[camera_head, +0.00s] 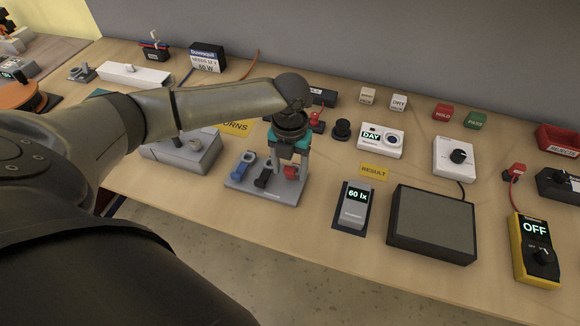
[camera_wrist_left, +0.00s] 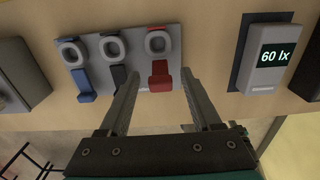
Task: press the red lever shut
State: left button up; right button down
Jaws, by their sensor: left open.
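The red lever (camera_head: 291,172) is on the right side of a grey lever block (camera_head: 262,190), beside a black lever (camera_head: 263,177) and a blue lever (camera_head: 244,164). In the left wrist view the red lever (camera_wrist_left: 160,77) stands out from the block below its grey ring. My left gripper (camera_head: 285,165) is over the block at the red lever. In the wrist view its two fingers (camera_wrist_left: 157,92) are spread, one on each side of the red lever. Contact with the lever cannot be told. My right gripper is in neither view.
A light meter reading 60 lx (camera_head: 353,205) lies right of the block, then a dark flat panel (camera_head: 433,223). A grey box (camera_head: 182,153) stands to the left. The table's front edge (camera_head: 230,221) is close below the block.

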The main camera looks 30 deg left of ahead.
pick_arm(q)
jog(key=shift+c, duration=0.2)
grip_shut()
dwell(0.4)
